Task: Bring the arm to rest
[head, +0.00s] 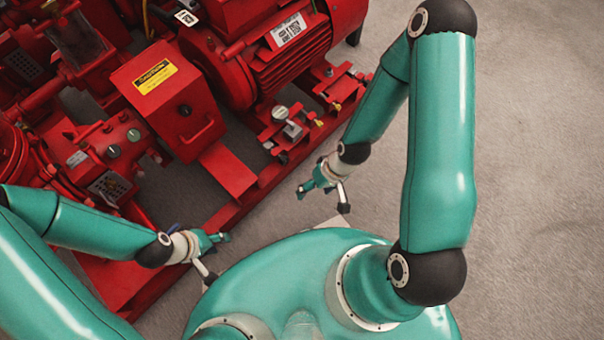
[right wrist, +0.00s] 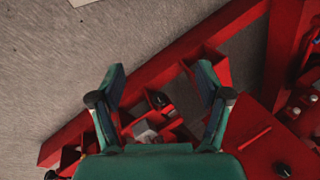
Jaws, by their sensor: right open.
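My right arm, teal with black joints, reaches up and then down to my right gripper (head: 304,190) in the head view. The gripper is beside the red base frame of the pumpset, above the floor. In the right wrist view my right gripper (right wrist: 160,78) is open, with nothing between its two fingers. My left gripper (head: 226,238) is in front of the pumpset in the head view, near the frame's front edge. Its fingers are too small and overlapped to tell whether they are open. I see nothing held in it.
The red pumpset (head: 215,95) fills the upper left of the head view, with its motor (head: 290,50), control box (head: 168,95) and small valves. Its base rail (head: 255,190) runs diagonally near both grippers. Grey floor (head: 535,150) is clear at the right.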

